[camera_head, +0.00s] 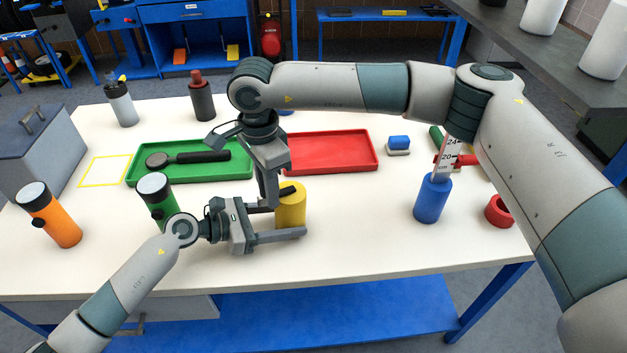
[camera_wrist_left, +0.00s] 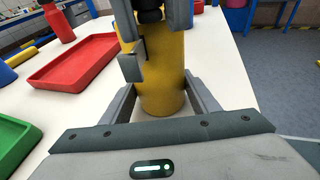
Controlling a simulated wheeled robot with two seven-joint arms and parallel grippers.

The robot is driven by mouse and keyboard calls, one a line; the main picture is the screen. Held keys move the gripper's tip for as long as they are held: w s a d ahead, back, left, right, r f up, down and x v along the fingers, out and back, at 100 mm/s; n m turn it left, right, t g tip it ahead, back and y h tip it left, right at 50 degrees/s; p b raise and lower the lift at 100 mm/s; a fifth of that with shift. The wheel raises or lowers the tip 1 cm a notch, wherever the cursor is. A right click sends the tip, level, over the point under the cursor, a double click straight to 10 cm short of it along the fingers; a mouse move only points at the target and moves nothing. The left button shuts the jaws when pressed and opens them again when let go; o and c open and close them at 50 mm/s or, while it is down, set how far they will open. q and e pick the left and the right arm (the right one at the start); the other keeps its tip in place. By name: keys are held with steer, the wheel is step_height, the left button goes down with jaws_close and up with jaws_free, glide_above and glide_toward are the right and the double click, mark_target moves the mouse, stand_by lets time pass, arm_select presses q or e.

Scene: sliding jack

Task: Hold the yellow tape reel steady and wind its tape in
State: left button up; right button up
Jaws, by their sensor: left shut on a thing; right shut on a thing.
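The yellow tape reel (camera_head: 291,208) stands upright on the white table near its front edge. My left gripper (camera_head: 290,214) reaches in from the left, shut around the reel's body. In the left wrist view the reel (camera_wrist_left: 163,85) sits between its two fingers. My right gripper (camera_head: 270,200) points down over the top of the reel, shut on a dark knob (camera_wrist_left: 150,14) there. Its fingers hide part of the reel's top. No loose tape shows clearly in either view.
A green tray (camera_head: 195,172) with a dark tool and a red tray (camera_head: 330,152) lie behind. A green bottle (camera_head: 157,199) stands just left of my left gripper. A blue holder (camera_head: 432,199) with a ruler stands right. The table between reel and blue holder is clear.

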arm_select(q)
steer(key=shift+a+f, duration=0.1)
steer(key=shift+a, duration=0.05)
arm_select(e)
steer(key=shift+s+d+f+n, duration=0.1)
steer(key=shift+n, duration=0.2)
steer(key=shift+s+d+n, duration=0.15)
steer(key=shift+s+n, duration=0.15)
steer(key=shift+n, duration=0.65)
steer(key=shift+s+d+n, duration=0.1)
steer(key=shift+s+n, duration=0.2)
steer(key=shift+n, duration=0.65)
steer(key=shift+s+d+f+n, duration=0.1)
steer(key=shift+s+d+n, duration=0.2)
steer(key=shift+n, duration=0.7)
steer(key=shift+s+d+n, duration=0.2)
steer(key=shift+d+n, duration=0.2)
steer(key=shift+n, duration=0.6)
steer(key=d+n, duration=0.1)
steer(key=n, duration=0.3)
steer(key=shift+s+d+f, duration=0.1)
steer(key=shift+s+d, duration=0.05)
steer(key=shift+d, duration=0.2)
